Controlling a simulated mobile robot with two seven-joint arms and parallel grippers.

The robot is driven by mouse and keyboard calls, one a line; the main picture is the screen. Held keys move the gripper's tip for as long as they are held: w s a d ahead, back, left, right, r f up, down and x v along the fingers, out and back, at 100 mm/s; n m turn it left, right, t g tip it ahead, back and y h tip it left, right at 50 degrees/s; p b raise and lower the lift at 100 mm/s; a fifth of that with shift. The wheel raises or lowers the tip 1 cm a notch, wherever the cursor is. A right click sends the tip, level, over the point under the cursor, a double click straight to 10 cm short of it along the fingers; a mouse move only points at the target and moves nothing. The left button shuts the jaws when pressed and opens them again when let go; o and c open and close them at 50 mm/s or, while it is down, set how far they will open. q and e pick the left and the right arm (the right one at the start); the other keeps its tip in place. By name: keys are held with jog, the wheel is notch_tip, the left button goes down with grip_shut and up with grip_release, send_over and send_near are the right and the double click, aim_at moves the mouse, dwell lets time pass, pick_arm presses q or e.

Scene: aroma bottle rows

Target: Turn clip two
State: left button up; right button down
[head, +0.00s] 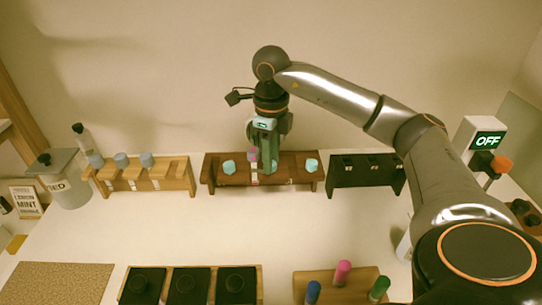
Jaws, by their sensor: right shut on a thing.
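A dark brown wooden rack (212,180) stands by the back wall. It bears small teal pieces, which may be the clips: one on the left (229,167) and one on the right (311,165). My right gripper (264,166) points down at the middle of this rack, shut on a teal clip (275,166) that its fingers mostly hide. A small pink top (252,154) shows just left of the fingers. Whether the middle clip is turned cannot be told. My left gripper is not in view.
A light wooden rack (150,178) with grey-capped bottles stands left, a black rack (365,177) right. In front are black square pads (188,286) and a wooden block (320,283) with coloured pegs. An OFF sign (487,140) stands far right. The table's middle is clear.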

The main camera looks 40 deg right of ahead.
jog(key=shift+n, duration=1.1)
jog(key=shift+r, duration=0.1)
jog(key=c, duration=0.6)
grip_release()
notch_tip(320, 180, up, 5)
jog(key=shift+w+r, duration=0.1)
jog(key=shift+r+p, duration=1.75)
jog(key=shift+r, duration=1.85)
